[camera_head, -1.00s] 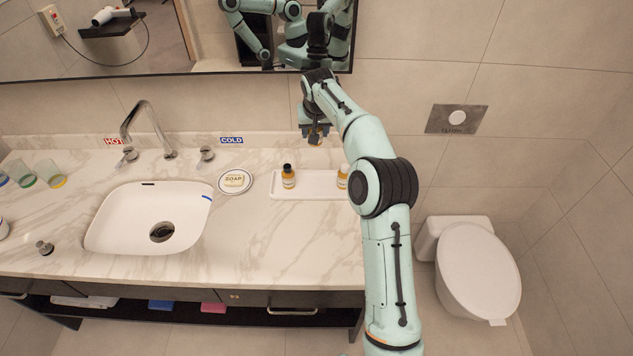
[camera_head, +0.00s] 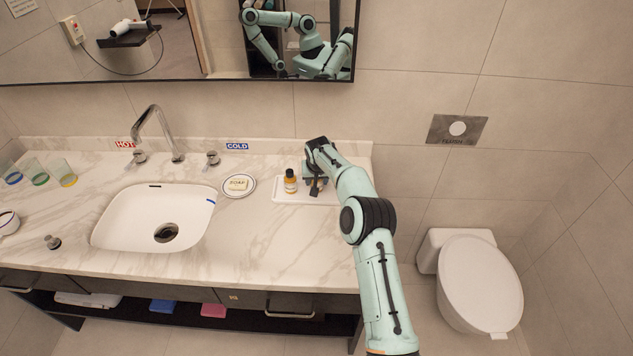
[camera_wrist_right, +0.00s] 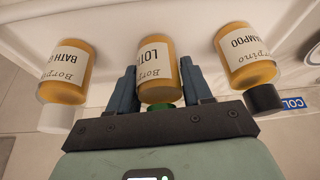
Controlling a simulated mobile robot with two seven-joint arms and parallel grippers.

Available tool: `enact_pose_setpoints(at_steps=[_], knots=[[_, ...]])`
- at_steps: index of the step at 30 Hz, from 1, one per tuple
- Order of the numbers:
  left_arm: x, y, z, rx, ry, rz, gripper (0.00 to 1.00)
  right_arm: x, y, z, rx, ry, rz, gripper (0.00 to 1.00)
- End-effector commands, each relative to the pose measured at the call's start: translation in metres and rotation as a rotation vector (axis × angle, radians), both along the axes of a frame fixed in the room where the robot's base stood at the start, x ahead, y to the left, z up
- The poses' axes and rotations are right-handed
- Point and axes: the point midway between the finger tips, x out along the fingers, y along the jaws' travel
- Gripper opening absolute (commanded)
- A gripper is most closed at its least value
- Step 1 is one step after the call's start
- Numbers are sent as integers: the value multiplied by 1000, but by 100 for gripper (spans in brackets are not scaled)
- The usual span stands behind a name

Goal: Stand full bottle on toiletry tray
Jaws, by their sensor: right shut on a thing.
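The white toiletry tray (camera_head: 283,197) lies on the counter right of the soap dish. My right gripper (camera_head: 316,188) is low over the tray. In the right wrist view it (camera_wrist_right: 159,90) is shut on an amber lotion bottle (camera_wrist_right: 156,60) with a green cap. The bottle looks upright between the fingers; I cannot tell whether its base touches the tray. A shampoo bottle (camera_head: 290,182) with a black cap stands on the tray to the left. A bath bottle (camera_wrist_right: 67,62) with a white cap stands on the other side, hidden by my arm in the head view.
The soap dish (camera_head: 238,186) and the sink (camera_head: 155,215) are to the left. The faucet (camera_head: 160,128) stands behind the sink. Several glasses (camera_head: 37,172) are at the far left. The counter in front of the tray is clear. The toilet (camera_head: 480,285) is to the right.

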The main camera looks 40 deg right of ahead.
Motion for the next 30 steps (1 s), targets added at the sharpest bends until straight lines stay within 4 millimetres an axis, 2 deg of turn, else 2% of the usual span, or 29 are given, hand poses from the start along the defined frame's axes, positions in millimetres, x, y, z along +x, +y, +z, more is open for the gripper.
enact_pose_setpoints(at_steps=[1,11,12,14,24,30], knots=[[-6,0,-5,0,8,0,43,-3,-1,-8,-1,2,-2,17],[-3,0,-2,0,3,0,43,-1,-1,-7,-1,0,0,18],[-3,0,-2,0,3,0,43,-1,-1,-7,-2,0,-1,56],[-3,0,-2,0,3,0,43,-1,-1,-7,-2,0,-1,75],[-3,0,-3,0,3,0,43,-1,-1,-4,-2,-1,-1,75],[-13,0,-12,0,15,0,43,-10,4,20,-5,-2,0,75]])
